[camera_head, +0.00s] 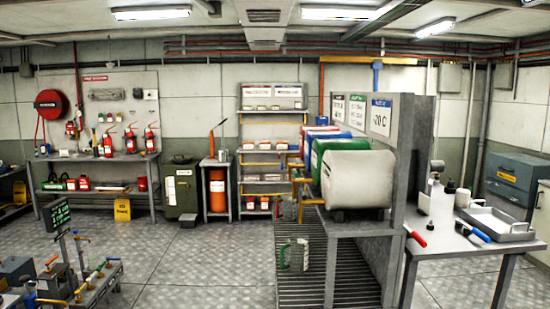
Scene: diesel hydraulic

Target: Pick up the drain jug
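A pale jug with a green handle (297,254) is in the middle of the head view, low in front of the drum rack and over the dark slatted grating (345,287). It looks upright, and I take it to be the drain jug. A smaller greenish jug-like container (286,210) is behind it, close to the drum taps; its details are too small to tell. Neither of my grippers shows in this view, and nothing is seen touching the jug.
A rack (360,226) holds white, green, blue and red drums beside a grey partition (398,160). A table (472,242) with tools and a metal tray stands right. A pipework rig (75,283) is at lower left. Open metal floor (190,268) lies between.

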